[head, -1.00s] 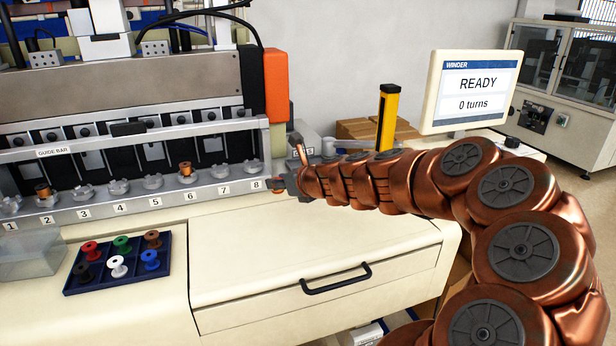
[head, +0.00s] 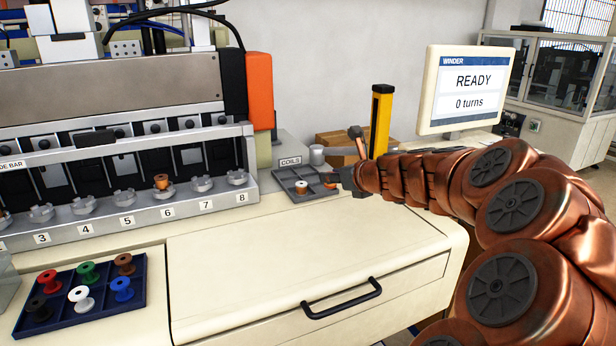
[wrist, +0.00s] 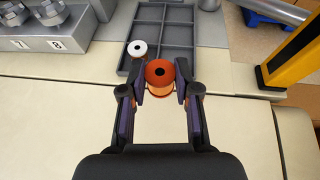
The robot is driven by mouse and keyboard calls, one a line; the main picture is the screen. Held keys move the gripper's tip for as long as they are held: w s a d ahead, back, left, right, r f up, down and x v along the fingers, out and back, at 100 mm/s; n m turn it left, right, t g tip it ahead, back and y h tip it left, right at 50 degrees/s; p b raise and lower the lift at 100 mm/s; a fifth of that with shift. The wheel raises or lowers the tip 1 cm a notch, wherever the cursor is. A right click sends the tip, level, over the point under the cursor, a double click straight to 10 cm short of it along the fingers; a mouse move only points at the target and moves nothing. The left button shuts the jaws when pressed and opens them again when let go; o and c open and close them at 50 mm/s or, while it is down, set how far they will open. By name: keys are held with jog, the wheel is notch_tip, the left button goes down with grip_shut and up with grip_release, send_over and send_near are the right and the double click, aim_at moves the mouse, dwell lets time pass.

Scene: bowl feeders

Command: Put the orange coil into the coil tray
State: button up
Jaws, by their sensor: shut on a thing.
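My gripper (wrist: 160,82) is shut on the orange coil (wrist: 160,73), seen end-on between the fingertips in the wrist view. In the head view the gripper (head: 336,180) is at the right side of the coil tray, and the coil is mostly hidden there. A white coil (wrist: 138,48) sits in a near left compartment.
The feeder row (head: 130,205) with numbered cups is on the left, one cup holding a copper coil (head: 162,182). A yellow post (head: 381,120) stands right of the tray. A blue spool tray (head: 135,310) is at front left. The cream worktop (head: 290,238) in front is clear.

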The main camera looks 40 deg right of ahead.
send_over(315, 182)
jog(key=shift+f, duration=2.45)
jog(key=shift+f, duration=0.15)
jog(key=o, duration=0.9)
jog(key=shift+o, duration=0.2)
jog(key=shift+s+r, duration=0.1)
jog(key=shift+r, duration=0.15)
jog(key=v, duration=1.1)
jog(key=shift+s+r, duration=0.1)
jog(key=shift+s, duration=0.25)
